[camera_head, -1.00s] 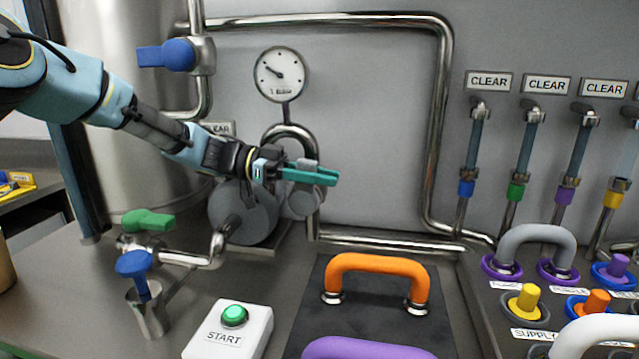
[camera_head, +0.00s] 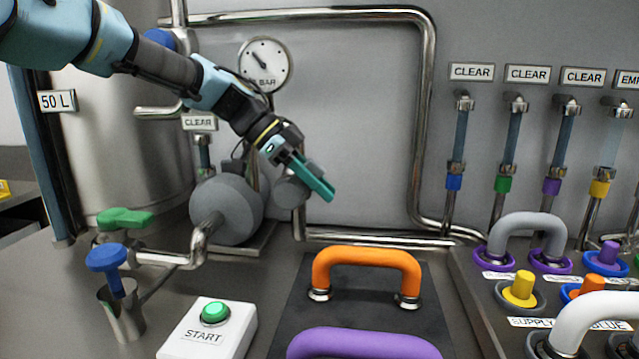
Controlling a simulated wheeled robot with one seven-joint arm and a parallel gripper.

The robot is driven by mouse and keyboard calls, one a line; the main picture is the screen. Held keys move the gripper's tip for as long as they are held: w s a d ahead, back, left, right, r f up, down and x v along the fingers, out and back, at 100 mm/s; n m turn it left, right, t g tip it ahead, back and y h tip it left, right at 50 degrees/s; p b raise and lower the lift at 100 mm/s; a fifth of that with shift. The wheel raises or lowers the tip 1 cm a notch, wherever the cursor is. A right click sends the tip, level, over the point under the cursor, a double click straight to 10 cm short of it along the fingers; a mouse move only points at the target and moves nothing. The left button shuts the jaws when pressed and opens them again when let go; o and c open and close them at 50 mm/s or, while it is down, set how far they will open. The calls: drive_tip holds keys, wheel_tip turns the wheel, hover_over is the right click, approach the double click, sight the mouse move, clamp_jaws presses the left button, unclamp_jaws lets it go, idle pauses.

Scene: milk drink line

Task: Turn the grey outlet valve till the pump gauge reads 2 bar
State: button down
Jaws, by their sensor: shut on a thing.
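The grey outlet valve (camera_head: 316,168) sits on the pipe right of the pump, below the gauge. My gripper (camera_head: 313,180) is shut on its handle, with the teal fingers slanting down to the right and hiding part of it. The round white pump gauge (camera_head: 265,65) is on the wall above. Its needle seems to point up and left; the figures are too small to read. My wrist comes close to the gauge's lower left edge. The grey pump (camera_head: 228,210) stands left of the valve.
A green valve (camera_head: 125,219) and a blue valve (camera_head: 106,258) are at left. Bent steel pipe (camera_head: 424,130) frames the wall right of the gauge.

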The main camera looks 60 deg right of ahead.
sight(281, 183)
idle(0.3)
drive_tip(key=c, duration=0.7)
unclamp_jaws()
drive_tip(key=b+v, duration=0.1)
drive_tip(key=v, duration=0.9)
drive_tip(key=shift+w+a+r, duration=0.1)
drive_tip(key=shift+w+r, duration=0.05)
drive_tip(key=shift+r, duration=0.15)
